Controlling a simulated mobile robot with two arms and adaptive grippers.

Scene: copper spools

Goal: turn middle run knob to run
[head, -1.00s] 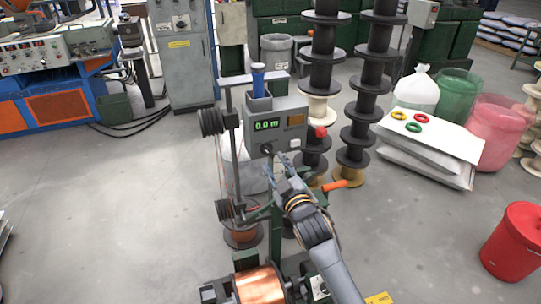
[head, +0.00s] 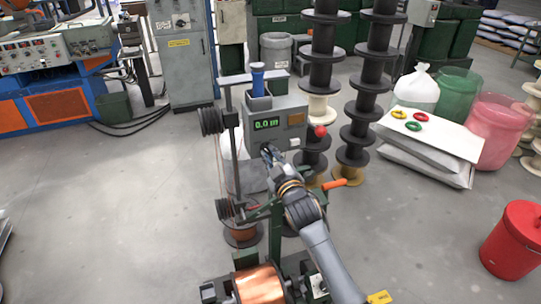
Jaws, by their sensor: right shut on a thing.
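The grey control box (head: 285,111) stands on the middle machine. Its green display (head: 267,124) reads 0.0 m. My right gripper (head: 267,151) is at the lower left of the box's front face, shut on the run knob. The fingers hide most of the knob, so I cannot tell which way it points. My left gripper is not in view.
A red button (head: 320,131) sits at the box's right side. An orange handle (head: 334,184) sticks out below. A copper spool (head: 260,285) is at the front. Stacks of black spools (head: 368,83) stand behind. The floor at left is clear.

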